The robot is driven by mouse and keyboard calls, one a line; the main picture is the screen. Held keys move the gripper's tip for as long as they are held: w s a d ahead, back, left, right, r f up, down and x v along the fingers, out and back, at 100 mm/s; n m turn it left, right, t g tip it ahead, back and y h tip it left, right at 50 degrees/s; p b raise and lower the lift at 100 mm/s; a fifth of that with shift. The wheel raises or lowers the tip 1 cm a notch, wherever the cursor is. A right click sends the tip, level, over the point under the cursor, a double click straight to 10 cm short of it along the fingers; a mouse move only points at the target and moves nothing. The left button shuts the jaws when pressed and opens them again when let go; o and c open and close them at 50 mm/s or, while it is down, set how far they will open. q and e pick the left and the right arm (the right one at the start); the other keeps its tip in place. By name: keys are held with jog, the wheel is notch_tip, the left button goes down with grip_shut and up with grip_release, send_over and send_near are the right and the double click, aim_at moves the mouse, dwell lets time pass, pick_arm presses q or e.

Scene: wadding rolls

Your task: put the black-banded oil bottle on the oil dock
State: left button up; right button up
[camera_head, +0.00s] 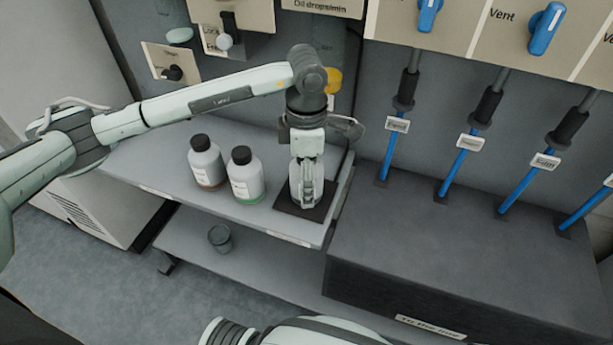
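My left gripper (308,190) points straight down at the right end of the shelf, with its fingers around a grey bottle (296,188). The bottle stands upright on or just above a dark square pad (287,206), which looks like the oil dock. The fingers cover much of the bottle; its band is not clearly visible, but the other two bottles have other colours. A brown-banded bottle (206,163) and a green-banded bottle (246,177) stand to the left, both with black caps. My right gripper is out of view.
The grey shelf (150,165) is clear at its left. A small dark cup (220,238) stands on the lower shelf. A dark block (430,260) with blue rods (457,175) stands at the right. Panels with knobs and blue handles (545,28) line the back wall.

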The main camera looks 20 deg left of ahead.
pick_arm(q)
jog(key=shift+r, duration=0.15)
notch_tip(320, 180, up, 3)
jog(key=shift+f, duration=0.2)
notch_tip(320, 180, up, 8)
jog(key=shift+r, duration=0.7)
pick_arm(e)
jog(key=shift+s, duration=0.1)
pick_arm(q)
jog(key=shift+s+f, duration=0.1)
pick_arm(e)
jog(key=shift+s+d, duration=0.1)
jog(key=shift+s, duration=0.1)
